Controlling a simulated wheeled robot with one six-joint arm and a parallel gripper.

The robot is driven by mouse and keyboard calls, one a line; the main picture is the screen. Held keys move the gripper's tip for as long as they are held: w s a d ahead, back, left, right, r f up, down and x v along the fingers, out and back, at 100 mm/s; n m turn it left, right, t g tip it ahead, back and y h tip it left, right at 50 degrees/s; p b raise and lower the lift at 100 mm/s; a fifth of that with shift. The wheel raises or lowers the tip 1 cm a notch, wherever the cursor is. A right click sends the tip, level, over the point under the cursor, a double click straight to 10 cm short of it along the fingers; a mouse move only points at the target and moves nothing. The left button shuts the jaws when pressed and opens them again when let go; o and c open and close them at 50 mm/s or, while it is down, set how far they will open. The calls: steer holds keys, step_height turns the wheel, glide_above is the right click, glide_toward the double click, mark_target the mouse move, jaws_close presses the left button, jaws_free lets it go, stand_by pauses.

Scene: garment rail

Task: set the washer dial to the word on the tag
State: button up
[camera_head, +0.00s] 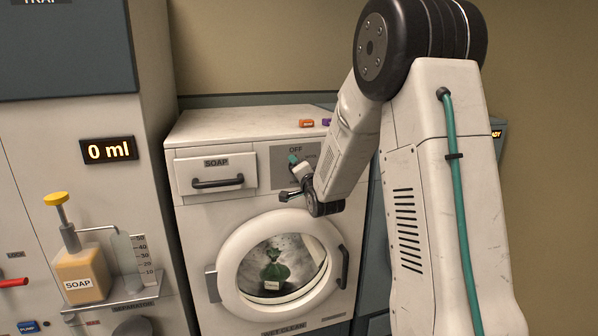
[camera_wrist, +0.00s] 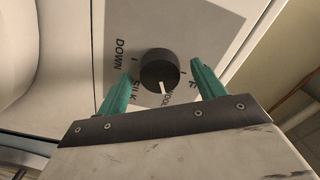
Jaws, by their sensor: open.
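The washer (camera_head: 190,245) stands in the middle of the head view with its round door (camera_head: 231,285) closed. A dark green garment shows behind the glass with a pale tag (camera_head: 272,285), too small to read. In the wrist view the black dial (camera_wrist: 157,66) sits on a grey panel (camera_wrist: 190,25). Its white pointer faces the lower edge, close to the word WOOL and right of SILK. DOWN stands at left and part of another word at right. My gripper (camera_wrist: 161,72) is open, its teal fingers on either side of the dial; contact cannot be told. My arm hides the dial in the head view.
The soap drawer (camera_head: 217,173) is left of the dial panel. A soap pump bottle (camera_head: 80,270) stands on a shelf at left, below a display (camera_head: 108,150) reading 0 ml.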

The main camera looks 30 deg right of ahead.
steer(key=v, duration=0.7)
stand_by(0.4)
